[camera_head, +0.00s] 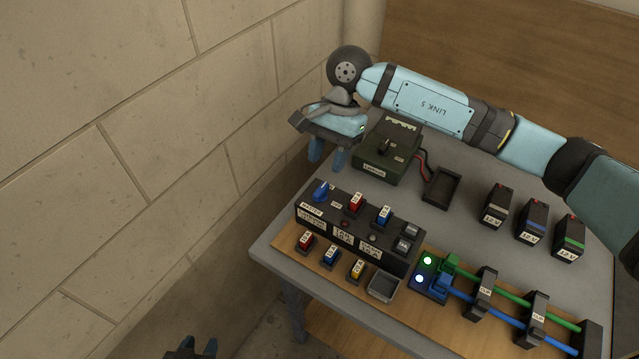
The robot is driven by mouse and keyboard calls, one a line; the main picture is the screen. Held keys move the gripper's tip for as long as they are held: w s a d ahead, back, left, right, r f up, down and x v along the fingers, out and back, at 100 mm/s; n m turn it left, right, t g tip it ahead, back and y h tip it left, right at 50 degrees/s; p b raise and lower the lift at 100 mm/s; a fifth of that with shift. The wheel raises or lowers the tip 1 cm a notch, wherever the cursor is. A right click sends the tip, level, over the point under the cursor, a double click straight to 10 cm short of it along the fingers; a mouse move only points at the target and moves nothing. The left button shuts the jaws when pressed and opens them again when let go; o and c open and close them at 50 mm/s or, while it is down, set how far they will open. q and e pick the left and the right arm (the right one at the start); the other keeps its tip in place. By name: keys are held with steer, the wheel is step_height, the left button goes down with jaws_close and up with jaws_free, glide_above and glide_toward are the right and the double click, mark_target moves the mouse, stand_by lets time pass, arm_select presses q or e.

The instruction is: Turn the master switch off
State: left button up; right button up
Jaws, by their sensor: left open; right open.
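The master switch is a blue rotary knob (320,190) at the back left corner of the black control panel (398,258), above a label reading MASTER. Its exact setting is too small to tell. My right gripper (328,158), on the arm reaching in from the right, is open and empty, fingers pointing down. It appears behind and above the knob, apart from it, by the table's left edge. My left gripper (190,348) shows only its dark fingertips at the bottom edge, open, off the table and well away from the panel.
Red and blue labelled plugs stand on the panel; red, blue and yellow ones sit in front. A dark green box (388,165) with a lever stands behind. Lit green and blue connectors (432,276), rods and several batteries are to the right. A brick wall (120,130) borders the left.

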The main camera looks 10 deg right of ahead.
mark_target(319, 191)
steer(key=p+x, duration=0.1)
steer(key=x, duration=0.6)
steer(key=shift+f, duration=0.2)
steer(key=c, duration=0.7)
